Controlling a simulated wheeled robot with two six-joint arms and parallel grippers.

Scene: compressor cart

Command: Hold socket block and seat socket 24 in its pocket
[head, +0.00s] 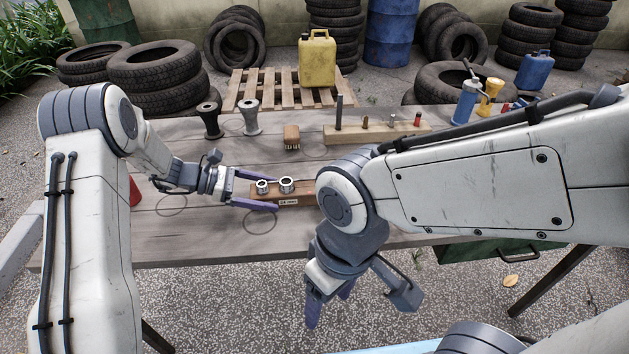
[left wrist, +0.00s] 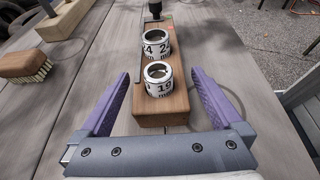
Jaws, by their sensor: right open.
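The brown socket block (head: 300,198) lies on the wooden table and also shows in the left wrist view (left wrist: 160,118). Two silver-and-white ring sockets stand upright on it. The nearer, in the left wrist view, reads 19 (left wrist: 158,82). The farther shows digits like 4 and 2, apparently socket 24 (left wrist: 156,44); its seating depth is unclear. My left gripper (head: 246,190) is open, its purple fingers either side of the block's near end with gaps. My right gripper (head: 329,300) is open and empty, pointing down before the table's front edge. My right arm hides the block's right end.
A red cone (head: 135,191) is at left. The table's left front is mostly clear.

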